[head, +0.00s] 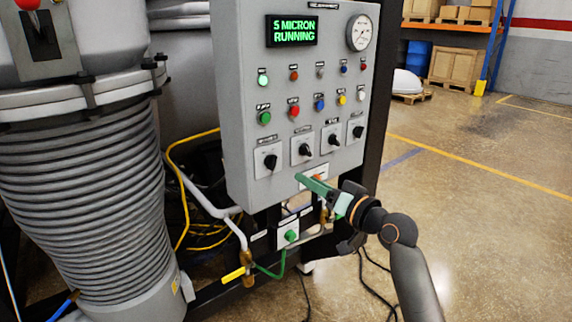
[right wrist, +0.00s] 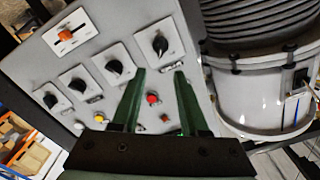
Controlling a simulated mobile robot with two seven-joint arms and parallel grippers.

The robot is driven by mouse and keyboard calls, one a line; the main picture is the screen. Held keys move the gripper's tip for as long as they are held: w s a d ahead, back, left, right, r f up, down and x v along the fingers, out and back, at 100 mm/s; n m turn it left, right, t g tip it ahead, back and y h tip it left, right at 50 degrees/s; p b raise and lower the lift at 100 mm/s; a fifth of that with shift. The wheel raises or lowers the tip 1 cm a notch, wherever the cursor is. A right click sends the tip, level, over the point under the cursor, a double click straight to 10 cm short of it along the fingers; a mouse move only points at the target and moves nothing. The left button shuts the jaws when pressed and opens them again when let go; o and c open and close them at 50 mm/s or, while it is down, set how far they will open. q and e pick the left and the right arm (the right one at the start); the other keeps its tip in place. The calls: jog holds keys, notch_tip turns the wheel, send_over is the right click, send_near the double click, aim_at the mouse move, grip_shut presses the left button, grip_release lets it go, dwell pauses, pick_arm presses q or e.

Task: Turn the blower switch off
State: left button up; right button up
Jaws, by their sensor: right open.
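The grey control panel (head: 225,95) carries a row of four black rotary switches: the first (head: 270,162), second (head: 305,150), third (head: 333,139) and fourth (head: 358,131) from the left. Their labels are too small to read, so I cannot tell which is the blower switch. An orange switch (head: 318,177) sits below the row, partly behind my fingers. My right gripper (head: 311,184) is in front of the panel's lower edge. In the right wrist view its green fingers (right wrist: 160,72) are apart and empty, pointing towards the first rotary switch (right wrist: 160,45). My left gripper is not in view.
A green display (head: 292,30) reads "5 MICRON RUNNING", beside a gauge (head: 360,32). Several lamps and buttons sit above the switches. A ribbed bellows (head: 85,195) stands left of the panel; pipes and yellow cable run below. Floor at the right is mostly clear.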

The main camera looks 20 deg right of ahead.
aim_at(276, 162)
jog(key=x, duration=1.1)
jog(key=shift+w+a+f, duration=0.1)
jog(key=shift+w+a, duration=0.05)
grip_shut()
dwell(0.3)
